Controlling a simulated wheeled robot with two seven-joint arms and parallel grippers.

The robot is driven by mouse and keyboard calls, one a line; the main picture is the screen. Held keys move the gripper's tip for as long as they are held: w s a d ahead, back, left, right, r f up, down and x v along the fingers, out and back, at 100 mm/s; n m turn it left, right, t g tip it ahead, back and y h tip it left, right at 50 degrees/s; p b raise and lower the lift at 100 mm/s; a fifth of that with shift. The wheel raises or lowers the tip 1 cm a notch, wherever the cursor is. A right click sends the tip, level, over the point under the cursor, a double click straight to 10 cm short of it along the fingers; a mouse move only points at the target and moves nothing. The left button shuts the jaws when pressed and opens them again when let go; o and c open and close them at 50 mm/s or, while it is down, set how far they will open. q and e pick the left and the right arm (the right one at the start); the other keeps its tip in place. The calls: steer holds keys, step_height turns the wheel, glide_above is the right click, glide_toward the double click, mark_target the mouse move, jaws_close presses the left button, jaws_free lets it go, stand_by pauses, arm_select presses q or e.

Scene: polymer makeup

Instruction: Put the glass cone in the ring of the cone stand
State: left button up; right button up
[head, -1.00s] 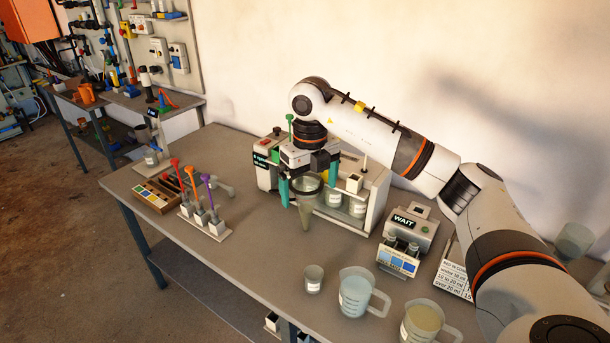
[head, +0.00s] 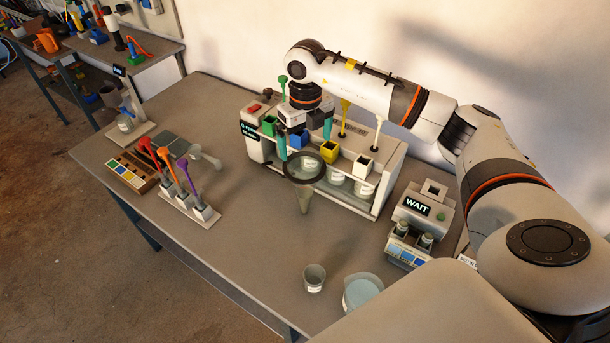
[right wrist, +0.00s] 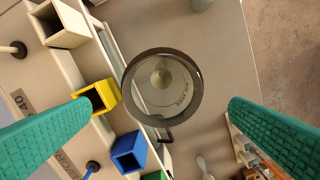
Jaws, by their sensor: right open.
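The glass cone (head: 304,200) hangs point down through a dark ring (head: 287,176), which I take for the ring of the cone stand. The cone looks upright. In the right wrist view the cone (right wrist: 160,82) lies inside the dark ring (right wrist: 126,85), with a short dark arm at its lower edge. The stand's post is not clearly visible. My right gripper (head: 305,141) is open above the ring; its teal fingers are apart and clear of the cone. In the right wrist view the gripper (right wrist: 162,107) has the ring centred between its fingertips. My left gripper is not in view.
A white dispenser rack (head: 388,175) with coloured cups stands right behind the ring. A device marked WAIT (head: 420,207) is to the right. A small beaker (head: 314,279) and a jug (head: 362,291) stand in front. A colour-handled tool rack (head: 185,205) is at left.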

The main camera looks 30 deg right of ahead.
mark_target(304, 157)
step_height(304, 157, down, 5)
steer(key=p, duration=0.3)
steer(key=shift+a+r, duration=0.15)
steer(key=shift+f, duration=0.5)
steer(key=shift+c, duration=0.2)
steer(key=c, duration=1.4)
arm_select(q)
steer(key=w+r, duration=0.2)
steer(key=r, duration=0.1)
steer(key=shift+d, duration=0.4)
arm_select(e)
steer(key=shift+w, duration=0.1)
steer(key=shift+c, duration=0.9)
